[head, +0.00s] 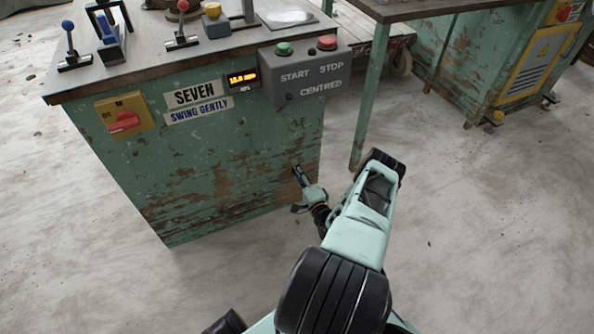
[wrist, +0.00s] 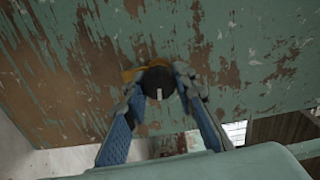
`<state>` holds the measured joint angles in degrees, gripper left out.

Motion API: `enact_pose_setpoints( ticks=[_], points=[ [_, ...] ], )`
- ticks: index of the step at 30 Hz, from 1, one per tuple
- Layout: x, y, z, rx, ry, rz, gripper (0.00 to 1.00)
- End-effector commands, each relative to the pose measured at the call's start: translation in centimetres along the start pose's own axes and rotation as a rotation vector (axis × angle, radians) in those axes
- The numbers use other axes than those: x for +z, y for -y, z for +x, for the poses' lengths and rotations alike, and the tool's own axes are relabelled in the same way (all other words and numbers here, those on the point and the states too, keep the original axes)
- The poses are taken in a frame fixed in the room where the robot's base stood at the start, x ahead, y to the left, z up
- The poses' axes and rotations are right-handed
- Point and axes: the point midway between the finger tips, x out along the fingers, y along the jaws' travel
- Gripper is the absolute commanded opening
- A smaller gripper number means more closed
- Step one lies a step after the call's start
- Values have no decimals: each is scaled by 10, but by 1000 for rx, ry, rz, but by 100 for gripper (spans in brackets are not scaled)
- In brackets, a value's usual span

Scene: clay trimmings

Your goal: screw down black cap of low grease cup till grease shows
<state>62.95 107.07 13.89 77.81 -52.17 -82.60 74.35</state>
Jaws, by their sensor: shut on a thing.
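The black cap (wrist: 157,83) of the low grease cup shows in the wrist view, round, with a short pale mark on its face. A yellow-brown part of the cup (wrist: 130,75) shows behind it, against the worn green cabinet side. My gripper (wrist: 157,90) has a blue-padded finger on each side of the cap and is shut on it. In the head view my gripper (head: 299,190) is low at the cabinet's right edge, and the cup is hidden there. I cannot make out any grease.
The green cabinet (head: 230,160) carries a yellow switch box with a red knob (head: 125,122), a START/STOP box (head: 305,75) and levers on top. The floor (head: 480,220) to the right is clear.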

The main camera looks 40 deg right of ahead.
Motion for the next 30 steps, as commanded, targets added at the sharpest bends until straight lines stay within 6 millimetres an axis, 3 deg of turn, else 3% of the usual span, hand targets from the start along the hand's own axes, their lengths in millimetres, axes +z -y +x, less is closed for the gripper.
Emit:
enact_pose_setpoints(
  ticks=[5,6,10,22,30],
  points=[
    [0,2,2,-3,-1,-2,0],
    [0,2,2,-3,-1,-2,29],
    [0,1,2,-2,0,-2,43],
    [-1,6,1,-1,0,-1,43],
    [-4,48,2,-8,0,-2,43]
  ],
)
